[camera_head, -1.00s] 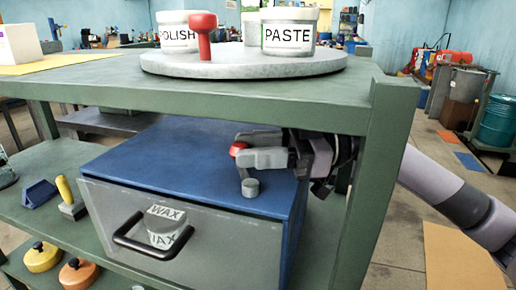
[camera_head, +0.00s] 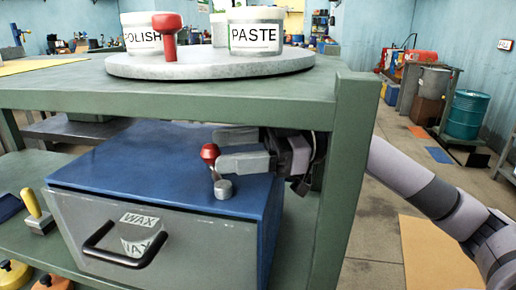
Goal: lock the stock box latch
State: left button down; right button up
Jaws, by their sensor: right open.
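The stock box has a blue top (camera_head: 130,160) and a grey front (camera_head: 190,250) with a black handle (camera_head: 125,250) and WAX lettering. It stands on the shelf under the green tabletop, its front looking closed against the body. The latch, a red knob (camera_head: 209,152) on a short lever, rises from a small grey pivot (camera_head: 222,188) near the top's front right. My right gripper (camera_head: 228,148) reaches in from the right, just behind and right of the knob, its fingers apart. I cannot tell whether a finger touches the lever. My left gripper is out of view.
A green table post (camera_head: 345,180) stands right of the box, in front of my right arm. Above, a round grey slab (camera_head: 210,65) holds a red-knobbed piece (camera_head: 168,35) and labelled jars.

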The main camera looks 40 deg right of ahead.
jog(key=b+v, duration=0.1)
jog(key=v, duration=0.2)
jog(key=shift+s+d+f+b, duration=0.1)
jog(key=shift+d+f+b, duration=0.05)
jog(key=shift+d+b, duration=0.2)
jog(key=shift+b+v, duration=0.4)
jog(key=shift+v, duration=0.8)
